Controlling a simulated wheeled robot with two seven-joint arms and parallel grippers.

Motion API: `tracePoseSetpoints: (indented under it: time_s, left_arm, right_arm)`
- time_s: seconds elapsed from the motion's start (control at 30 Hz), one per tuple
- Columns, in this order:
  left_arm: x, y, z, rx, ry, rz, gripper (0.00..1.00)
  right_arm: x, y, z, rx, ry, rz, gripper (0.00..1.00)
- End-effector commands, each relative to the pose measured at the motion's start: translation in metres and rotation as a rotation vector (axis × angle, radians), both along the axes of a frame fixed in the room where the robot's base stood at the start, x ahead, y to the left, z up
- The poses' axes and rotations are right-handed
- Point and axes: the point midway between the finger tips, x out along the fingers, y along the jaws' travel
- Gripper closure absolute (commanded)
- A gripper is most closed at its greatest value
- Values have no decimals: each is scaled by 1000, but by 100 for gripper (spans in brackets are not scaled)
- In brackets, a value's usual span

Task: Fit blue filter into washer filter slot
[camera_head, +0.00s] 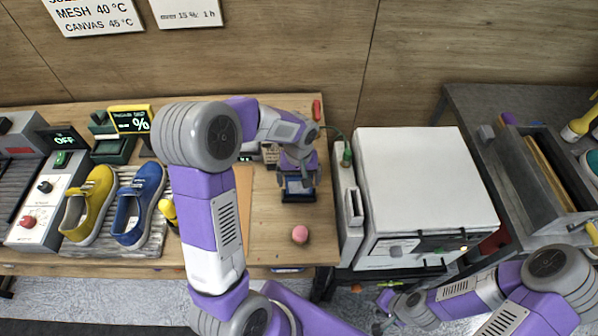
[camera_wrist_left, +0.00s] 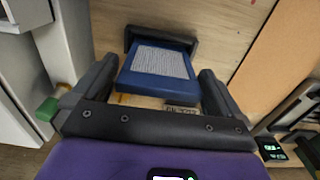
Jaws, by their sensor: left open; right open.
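The blue filter (camera_wrist_left: 160,66) has a pale grey mesh face and sits in a dark holder (camera_wrist_left: 184,35) on the wooden table. My left gripper (camera_wrist_left: 158,78) is open, with its fingers on either side of the filter's near end; I cannot tell whether they touch it. In the head view the left gripper (camera_head: 298,174) is above the filter (camera_head: 299,187) and partly covers it. The white washer (camera_head: 425,180) stands right of the table, with a narrow slotted unit (camera_head: 352,207) on its left side. My right gripper (camera_head: 386,306) is low in front of the washer, small in view.
A pink ball (camera_head: 300,234) lies near the table's front edge. Yellow (camera_head: 91,205) and blue (camera_head: 137,206) sneakers rest on a rack at the left. A red item (camera_head: 317,110) and a green-topped item (camera_head: 347,156) are near the table's right side.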

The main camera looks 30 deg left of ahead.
Motion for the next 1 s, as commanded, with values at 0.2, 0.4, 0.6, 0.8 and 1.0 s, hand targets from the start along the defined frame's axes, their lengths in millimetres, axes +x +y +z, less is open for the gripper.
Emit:
tracePoseSetpoints:
  time_s: [0.2,0.4,0.6,0.8,1.0]
  left_arm:
    - [0,0,-10,0,0,-1,0]
    - [0,0,-9,0,0,-1,2]
    - [0,0,-9,0,0,-1,32]
    - [0,0,-9,0,0,-1,32]
    - [0,0,-8,0,0,-1,42]
  right_arm:
    - [0,0,-2,0,0,0,57]
    - [0,0,-2,0,0,0,57]
    - [0,0,-2,0,0,0,57]
    - [0,0,-2,0,0,0,57]
    - [0,0,-1,0,0,0,57]
